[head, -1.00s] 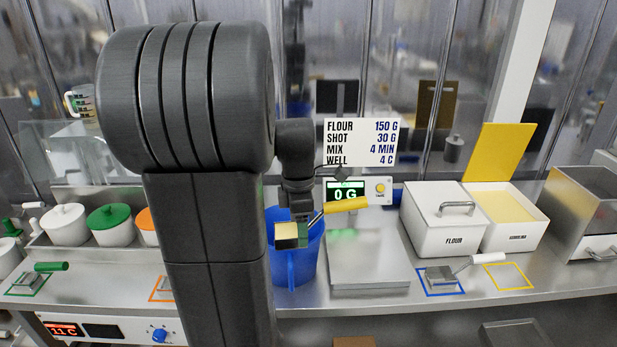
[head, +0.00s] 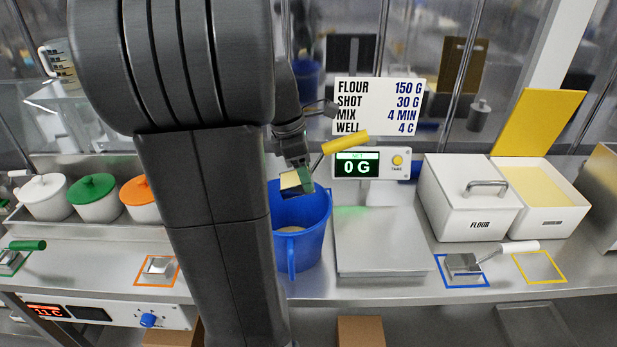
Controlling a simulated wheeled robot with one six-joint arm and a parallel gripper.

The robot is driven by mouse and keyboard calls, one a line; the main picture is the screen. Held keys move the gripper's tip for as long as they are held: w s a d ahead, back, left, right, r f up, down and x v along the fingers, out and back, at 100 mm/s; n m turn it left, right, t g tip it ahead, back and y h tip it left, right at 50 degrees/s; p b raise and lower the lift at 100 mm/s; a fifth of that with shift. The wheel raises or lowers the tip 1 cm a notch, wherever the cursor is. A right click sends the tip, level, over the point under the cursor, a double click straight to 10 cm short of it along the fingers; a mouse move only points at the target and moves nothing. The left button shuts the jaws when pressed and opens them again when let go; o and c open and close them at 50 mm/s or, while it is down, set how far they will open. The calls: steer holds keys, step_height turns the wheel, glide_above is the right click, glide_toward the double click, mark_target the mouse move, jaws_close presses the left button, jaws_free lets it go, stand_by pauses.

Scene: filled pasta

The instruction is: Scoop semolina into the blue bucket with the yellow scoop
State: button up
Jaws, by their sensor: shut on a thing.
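The yellow-handled scoop (head: 346,143) is in my gripper (head: 301,176), tilted with its handle up to the right. The jaws are shut on it and partly hidden by my wrist. A pale yellow face shows at the scoop's lower end, above the blue bucket (head: 312,238); whether it is semolina cannot be told. The bucket stands upright on the counter, left of the scale, partly hidden behind my arm. A pale patch shows low inside it. The open semolina box (head: 551,220) at the right, with yellow lid raised, holds pale yellow semolina (head: 530,186).
The scale plate (head: 380,245) is empty and its display (head: 357,163) reads 0 G. The closed flour box (head: 472,197) stands beside the semolina box. A white-handled scoop (head: 464,265) lies in a blue outline; the yellow outline (head: 539,267) is empty. Lidded pots (head: 92,197) stand left.

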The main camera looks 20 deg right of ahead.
steer(key=h+b, duration=0.1)
steer(key=a+h+b, duration=0.2)
steer(key=b, duration=0.1)
steer(key=shift+w+r+g, duration=0.2)
steer(key=shift+w+g, duration=0.05)
steer(key=shift+g, duration=0.05)
steer(key=shift+a+r+h, duration=0.3)
steer(key=shift+r+h, duration=0.1)
steer(key=shift+h, duration=0.3)
steer(key=shift+w+a+r+g+h+p, duration=0.1)
steer(key=shift+a+g+h+p, duration=0.05)
steer(key=shift+a+h+p, duration=0.3)
steer(key=shift+w+a+r+g+h+p, duration=0.1)
steer(key=shift+a+g+h+p, duration=0.1)
steer(key=shift+h, duration=0.35)
steer(key=shift+a+h, duration=0.5)
steer(key=shift+h, duration=0.5)
steer(key=shift+d, duration=0.1)
